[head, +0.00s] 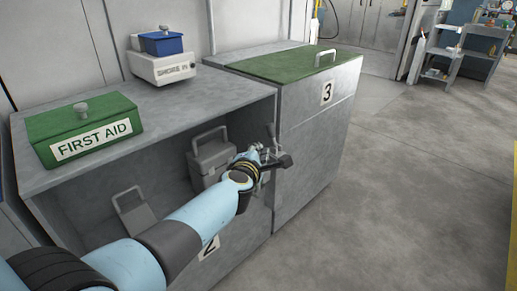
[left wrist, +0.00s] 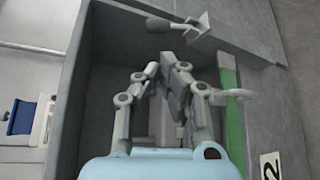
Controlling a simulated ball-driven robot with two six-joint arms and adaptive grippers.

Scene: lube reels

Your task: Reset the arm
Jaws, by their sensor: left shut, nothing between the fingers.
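My left arm reaches in from the lower left of the head view. My left gripper (head: 266,158) is at the front right of the open grey cabinet (head: 205,90), beside its opening. In the left wrist view the gripper (left wrist: 176,68) has its fingers together with nothing between them. A small lever with a dark grip (left wrist: 160,24) is close beyond the fingertips; I cannot tell whether they touch. My right gripper is not in view.
A green first aid box (head: 85,126) and a white box with a blue bin (head: 162,44) stand on the cabinet top. A grey case (head: 211,155) is inside. Cabinet 3 (head: 315,112) adjoins on the right. The floor to the right is clear.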

